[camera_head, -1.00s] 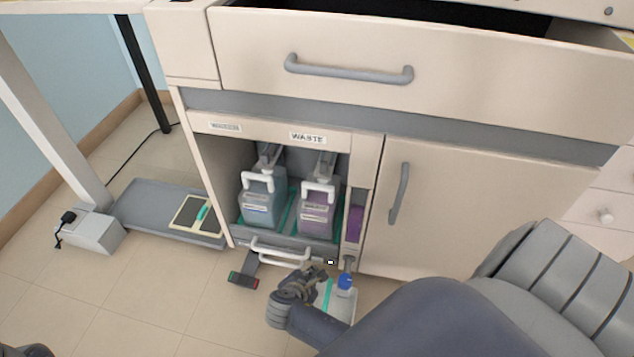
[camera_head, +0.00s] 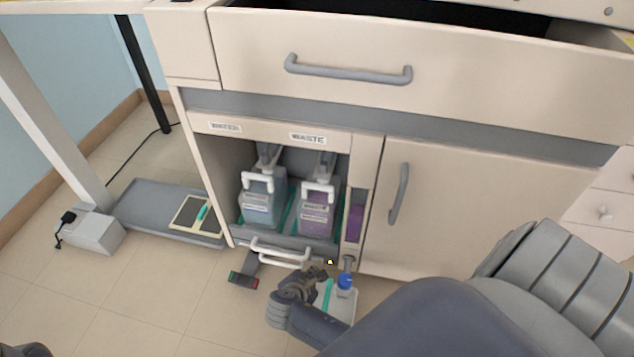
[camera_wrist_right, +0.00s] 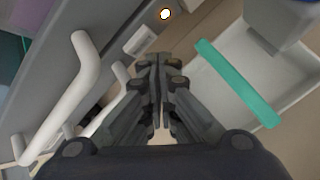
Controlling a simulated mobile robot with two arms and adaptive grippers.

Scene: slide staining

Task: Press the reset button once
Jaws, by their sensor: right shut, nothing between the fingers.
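A tiny round button-like spot (camera_head: 330,262), pale with a yellow-orange edge, is on the low front edge of the open bay; I take it as the reset button. It also shows at the top of the right wrist view (camera_wrist_right: 165,14). My right gripper (camera_head: 322,270) is low in front of the cabinet, just below and left of the spot. In the right wrist view its fingers (camera_wrist_right: 158,62) are together and empty, pointing up toward the spot with a visible gap in the picture. My left gripper is not in view.
White handles (camera_head: 280,252) stick out left of my gripper. A dark pedal-like piece (camera_head: 244,278) is on the floor. Two jugs (camera_head: 260,207) (camera_head: 317,212) stand in the bay.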

